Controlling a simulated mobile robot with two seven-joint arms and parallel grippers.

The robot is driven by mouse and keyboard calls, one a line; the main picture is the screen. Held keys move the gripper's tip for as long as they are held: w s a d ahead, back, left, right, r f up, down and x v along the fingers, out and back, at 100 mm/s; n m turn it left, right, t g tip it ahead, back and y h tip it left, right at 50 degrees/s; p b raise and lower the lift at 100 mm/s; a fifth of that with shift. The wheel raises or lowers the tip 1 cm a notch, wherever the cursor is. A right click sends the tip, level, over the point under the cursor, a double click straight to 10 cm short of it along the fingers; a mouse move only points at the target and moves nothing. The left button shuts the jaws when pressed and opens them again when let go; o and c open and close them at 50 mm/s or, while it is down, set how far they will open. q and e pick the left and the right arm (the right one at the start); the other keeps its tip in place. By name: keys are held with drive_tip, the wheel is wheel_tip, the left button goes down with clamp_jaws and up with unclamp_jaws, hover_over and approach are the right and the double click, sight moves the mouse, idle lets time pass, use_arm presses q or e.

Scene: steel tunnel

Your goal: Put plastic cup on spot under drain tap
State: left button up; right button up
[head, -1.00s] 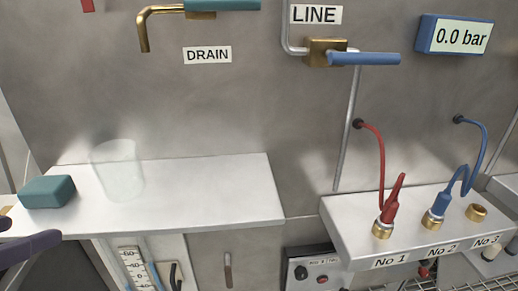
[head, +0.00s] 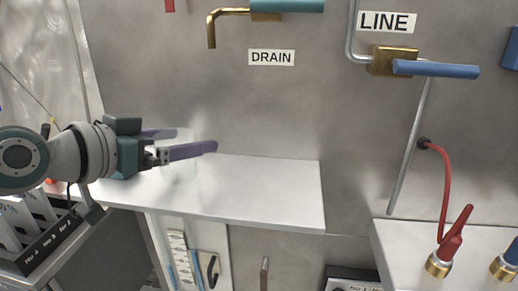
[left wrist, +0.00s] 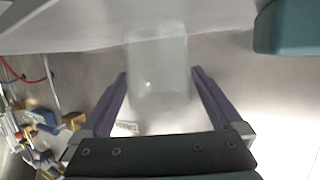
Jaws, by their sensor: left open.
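The clear plastic cup (head: 180,172) stands upright on the left part of the white shelf (head: 270,185). It is faint and partly hidden behind a finger in the head view. My left gripper (head: 194,141) is open, with its purple fingers on either side of the cup. In the left wrist view the cup (left wrist: 158,65) lies between the fingertips, with a gap to each finger. The brass drain tap (head: 228,14) with its teal handle is on the wall above the shelf, right of the cup. No marked spot shows under it. My right gripper is not in view.
A DRAIN label (head: 271,57) is on the wall. A line valve with a blue handle (head: 436,69) is to the right. A teal block (left wrist: 288,26) is beside the cup in the left wrist view. The shelf right of the cup is bare.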

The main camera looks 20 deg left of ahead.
use_arm(q)
drive_tip(key=shift+x, duration=0.95)
drive_tip(key=c, duration=1.3)
drive_tip(key=shift+o, duration=0.2)
drive_tip(key=shift+s+r, duration=0.1)
drive_tip(key=shift+r, duration=0.05)
